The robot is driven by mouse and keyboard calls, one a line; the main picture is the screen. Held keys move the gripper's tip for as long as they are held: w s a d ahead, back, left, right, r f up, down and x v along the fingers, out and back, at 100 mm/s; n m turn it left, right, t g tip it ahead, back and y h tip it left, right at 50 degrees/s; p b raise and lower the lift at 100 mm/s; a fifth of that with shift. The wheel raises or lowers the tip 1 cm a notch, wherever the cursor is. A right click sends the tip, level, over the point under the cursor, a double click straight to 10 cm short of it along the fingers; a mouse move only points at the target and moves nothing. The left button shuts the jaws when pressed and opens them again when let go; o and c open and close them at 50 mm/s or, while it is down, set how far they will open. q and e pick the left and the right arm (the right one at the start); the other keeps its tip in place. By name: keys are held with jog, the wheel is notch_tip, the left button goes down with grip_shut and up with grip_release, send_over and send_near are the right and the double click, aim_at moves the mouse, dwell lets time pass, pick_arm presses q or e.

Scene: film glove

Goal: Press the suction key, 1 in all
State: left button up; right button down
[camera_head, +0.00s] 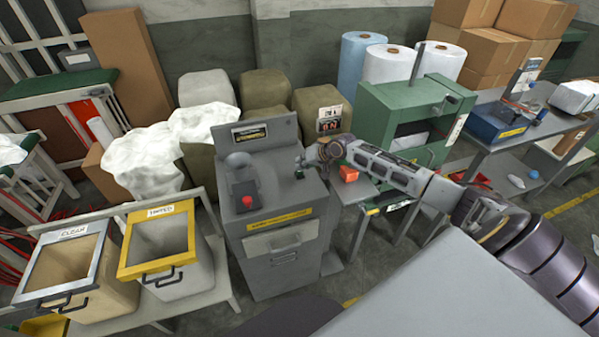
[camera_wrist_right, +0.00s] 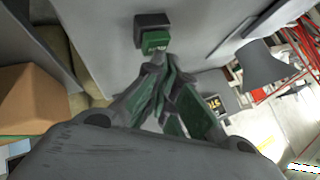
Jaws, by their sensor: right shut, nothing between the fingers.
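The grey machine (camera_head: 284,222) stands in the middle of the head view. A green key (camera_wrist_right: 155,41) in a dark housing (camera_wrist_right: 152,22) sits on its grey surface in the right wrist view; I take it to be the suction key. My right gripper (camera_wrist_right: 160,62) is shut and empty, its fingertips right at the near edge of the green key. I cannot tell whether they touch it. My left gripper is not in view.
Two framed bins, one grey-rimmed (camera_head: 62,290) and one yellow-rimmed (camera_head: 155,265), stand left.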

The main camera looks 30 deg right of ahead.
jog(key=shift+f, duration=0.4)
dwell(0.8)
jog(key=shift+r+p, duration=0.95)
jog(key=shift+p, duration=0.15)
jog(key=shift+r, duration=0.1)
jog(key=shift+r+p, duration=1.2)
jog(key=shift+p, duration=0.05)
jog(key=shift+r+p, duration=1.15)
jog(key=shift+r, duration=0.05)
